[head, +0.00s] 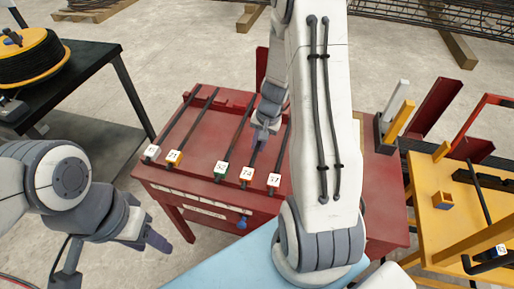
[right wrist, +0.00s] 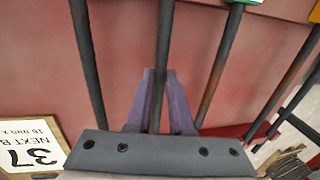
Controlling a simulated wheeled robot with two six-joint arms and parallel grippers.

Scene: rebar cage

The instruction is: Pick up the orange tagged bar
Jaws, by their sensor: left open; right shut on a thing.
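Several dark bars lie side by side on the red table (head: 190,188), each with a tag at its near end. The orange tagged bar (head: 252,155) has a tag that seems to read 74. It lies between the green tagged bar (head: 234,138) and the rightmost bar (head: 281,155). My right gripper (head: 262,132) is shut on the orange tagged bar about midway along. In the right wrist view the bar (right wrist: 165,50) runs between the purple fingers (right wrist: 160,105); its tag is out of view there. My left gripper (head: 155,240) is open and empty, left of the red table.
A black table (head: 85,65) with a cable reel (head: 30,58) stands at the left. A yellow table (head: 435,190) stands at the right. A placard reading 37 (right wrist: 35,150) lies beside the bars. My right arm hides part of the red table's right side.

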